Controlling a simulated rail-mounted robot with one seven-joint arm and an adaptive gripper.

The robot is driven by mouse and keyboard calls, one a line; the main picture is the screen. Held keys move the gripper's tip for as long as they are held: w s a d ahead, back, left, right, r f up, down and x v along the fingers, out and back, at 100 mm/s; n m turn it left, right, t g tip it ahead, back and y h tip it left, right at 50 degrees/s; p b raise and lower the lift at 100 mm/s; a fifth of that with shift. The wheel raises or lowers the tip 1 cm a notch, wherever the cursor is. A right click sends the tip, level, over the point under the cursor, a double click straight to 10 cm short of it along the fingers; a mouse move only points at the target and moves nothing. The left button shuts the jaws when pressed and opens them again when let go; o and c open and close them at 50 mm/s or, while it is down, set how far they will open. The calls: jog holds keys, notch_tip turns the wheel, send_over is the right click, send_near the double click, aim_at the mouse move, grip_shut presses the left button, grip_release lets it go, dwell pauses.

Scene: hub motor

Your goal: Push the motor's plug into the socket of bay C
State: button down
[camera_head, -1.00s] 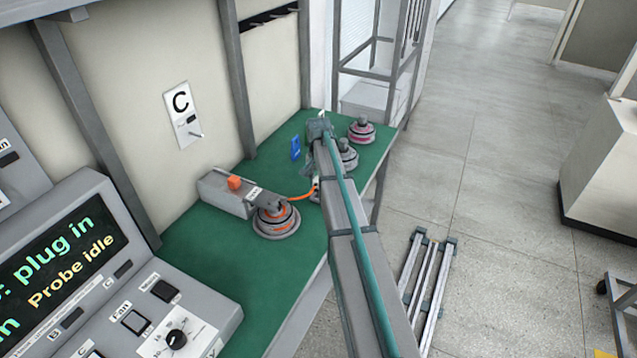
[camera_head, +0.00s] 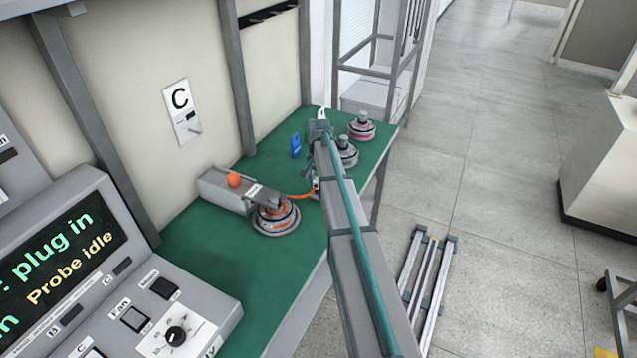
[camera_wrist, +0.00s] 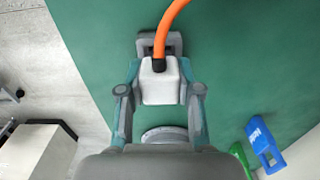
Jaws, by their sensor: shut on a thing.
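My gripper (camera_wrist: 160,94) is shut on the motor's plug (camera_wrist: 160,86), a pale block with a black collar. An orange cable (camera_wrist: 171,22) leaves the plug. In the head view the cable runs from the motor (camera_head: 274,216), a round grey hub with orange windings, to the plug (camera_head: 316,184) beside my arm. My arm mostly hides the gripper there. The plug is over the green bench, right of the motor and away from the wall. The bay C socket plate (camera_head: 184,122) is on the wall at upper left, under the letter C. Its socket detail is too small to tell.
A grey fixture with an orange knob (camera_head: 233,180) stands left of the motor. Other hubs (camera_head: 361,127) and a blue tag (camera_head: 296,146) are farther back on the green bench (camera_head: 215,250). A console (camera_head: 60,265) fills the lower left. Grey posts flank the bay C wall.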

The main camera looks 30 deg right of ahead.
jog(key=shift+f, duration=1.05)
dwell(4.1)
jog(key=c, duration=0.7)
grip_release()
jog(key=shift+r, duration=0.15)
notch_tip(320, 180, up, 12)
jog(key=shift+f, duration=0.1)
